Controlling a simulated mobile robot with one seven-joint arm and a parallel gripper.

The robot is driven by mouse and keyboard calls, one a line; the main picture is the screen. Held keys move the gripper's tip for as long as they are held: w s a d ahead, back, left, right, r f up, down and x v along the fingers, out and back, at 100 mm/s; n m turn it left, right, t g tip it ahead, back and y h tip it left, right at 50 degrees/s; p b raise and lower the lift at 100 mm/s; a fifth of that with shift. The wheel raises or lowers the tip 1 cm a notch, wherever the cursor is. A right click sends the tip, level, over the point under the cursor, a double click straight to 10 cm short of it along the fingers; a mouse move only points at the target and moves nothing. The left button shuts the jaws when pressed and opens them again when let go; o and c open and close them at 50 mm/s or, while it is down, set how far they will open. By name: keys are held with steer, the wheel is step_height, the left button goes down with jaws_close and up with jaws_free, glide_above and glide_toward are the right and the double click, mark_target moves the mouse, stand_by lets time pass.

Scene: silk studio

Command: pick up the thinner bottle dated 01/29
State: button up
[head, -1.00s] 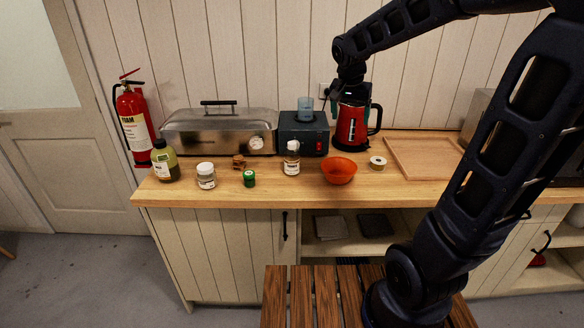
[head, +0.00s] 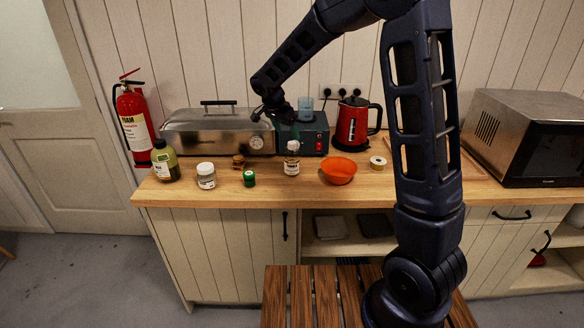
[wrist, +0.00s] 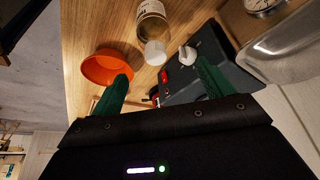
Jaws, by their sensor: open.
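A clear bottle with a white cap and pale label (head: 291,160) stands on the counter in front of the dark appliance; a white-capped bottle (wrist: 153,18) also shows in the wrist view, beyond my fingers. A white-lidded jar (head: 206,177) and a dark green bottle with a pale label (head: 165,162) stand farther left. The dates on the labels are too small to read, so I cannot tell which is dated 01/29. My gripper (head: 280,116) hangs above and behind the clear bottle. Its green fingers (wrist: 162,72) are open and empty.
An orange bowl (head: 338,171), a small green jar (head: 249,178) and a tape roll (head: 378,162) stand near the clear bottle. Behind are a steel cooker (head: 218,132), the dark appliance (head: 318,140) and a red kettle (head: 352,125). The counter's front strip is clear.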

mark_target(293, 150)
steer(key=x, duration=0.5)
steer(key=shift+s, duration=0.1)
steer(key=shift+s+x, duration=0.2)
steer(key=shift+x, duration=1.15)
steer(key=shift+s+x, duration=0.25)
steer(key=shift+x, duration=1.1)
steer(key=shift+f, duration=0.15)
steer(key=c, duration=1.4)
steer(key=shift+o, duration=0.2)
